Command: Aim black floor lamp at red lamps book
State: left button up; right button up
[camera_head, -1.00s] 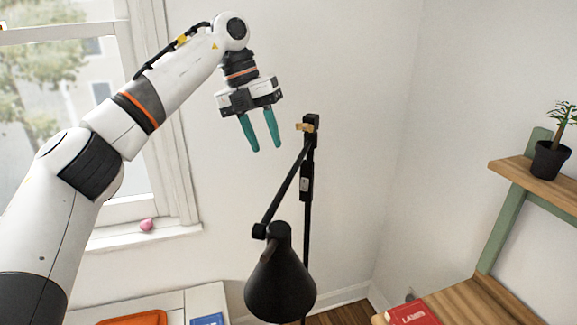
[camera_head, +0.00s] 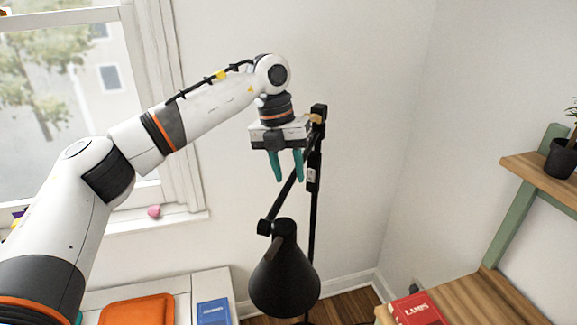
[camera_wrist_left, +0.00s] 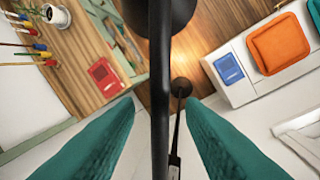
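The black floor lamp (camera_head: 285,284) stands in the middle of the head view, its cone shade hanging down from a jointed arm on an upright pole. The red LAMPS book (camera_head: 416,309) lies on a wooden surface to the lamp's right; it also shows in the left wrist view (camera_wrist_left: 104,76). My left gripper (camera_head: 287,180), with teal fingers, is open and points down beside the upper lamp arm. In the left wrist view the dark lamp arm (camera_wrist_left: 161,60) runs between the spread fingers; contact cannot be told. My right gripper is not in view.
A white cabinet (camera_head: 185,292) at lower left carries an orange tray (camera_head: 137,309) and a blue book (camera_head: 213,312). A wooden shelf (camera_head: 540,175) with a potted plant (camera_head: 561,157) is at right. A window (camera_head: 70,80) and white walls stand behind.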

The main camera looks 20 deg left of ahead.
pick_arm(q)
jog(key=shift+f, duration=0.15)
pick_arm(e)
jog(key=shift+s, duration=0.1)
pick_arm(q)
jog(key=shift+c, duration=0.6)
grip_shut()
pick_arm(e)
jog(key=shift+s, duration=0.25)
pick_arm(q)
jog(key=shift+d, duration=0.1)
